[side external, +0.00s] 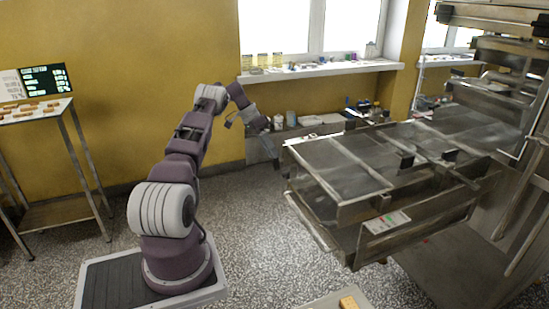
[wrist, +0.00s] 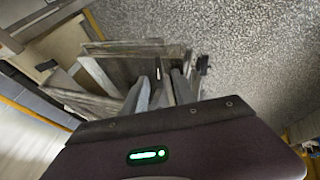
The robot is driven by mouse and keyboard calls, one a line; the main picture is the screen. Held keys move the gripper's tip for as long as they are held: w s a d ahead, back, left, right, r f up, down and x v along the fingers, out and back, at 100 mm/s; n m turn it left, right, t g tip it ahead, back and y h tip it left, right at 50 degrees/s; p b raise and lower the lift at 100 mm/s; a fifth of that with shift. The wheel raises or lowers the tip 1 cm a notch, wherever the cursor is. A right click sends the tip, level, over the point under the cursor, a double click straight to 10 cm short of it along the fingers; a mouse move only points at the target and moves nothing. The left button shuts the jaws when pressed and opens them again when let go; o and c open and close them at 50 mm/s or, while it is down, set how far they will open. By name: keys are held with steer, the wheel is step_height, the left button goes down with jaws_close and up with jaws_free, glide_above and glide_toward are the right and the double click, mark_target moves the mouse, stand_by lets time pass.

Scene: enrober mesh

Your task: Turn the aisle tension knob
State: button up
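The enrober (side external: 335,165) is a large metal machine with a flat mesh top, filling the right of the side view. Its metal frame (wrist: 100,75) also shows in the wrist view. A small dark part (wrist: 203,63) sticks out beside the frame there; I cannot tell whether it is the tension knob. No knob is clear in the side view.
A windowsill (side external: 320,70) with small items runs along the back wall, above a low shelf with containers. A rack (side external: 60,155) with a tray of bars stands at the left. A small control panel (side external: 387,222) is on the enrober's side. Speckled floor (side external: 260,240) between my base and the enrober is clear.

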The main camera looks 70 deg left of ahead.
steer(key=shift+v, duration=2)
steer(key=shift+w+d, duration=0.1)
steer(key=shift+d, duration=0.05)
steer(key=c, duration=0.3)
steer(key=d+m+g+y, duration=0.1)
steer(key=g, duration=0.1)
steer(key=w+d+m+g+y, duration=0.1)
steer(key=d+m+g, duration=0.1)
steer(key=shift+d+f+y, duration=0.15)
steer(key=shift+y, duration=0.25)
jaws_close()
steer(key=m+y, duration=0.9)
steer(key=m, duration=0.7)
glide_toward(276, 160)
steer(key=shift+g, duration=0.3)
steer(key=x, duration=0.4)
steer(key=shift+w+a+f, duration=0.2)
steer(key=shift+a+f, duration=0.05)
steer(key=shift+a, duration=0.1)
steer(key=shift+a+f, duration=0.15)
steer(key=shift+a, duration=0.3)
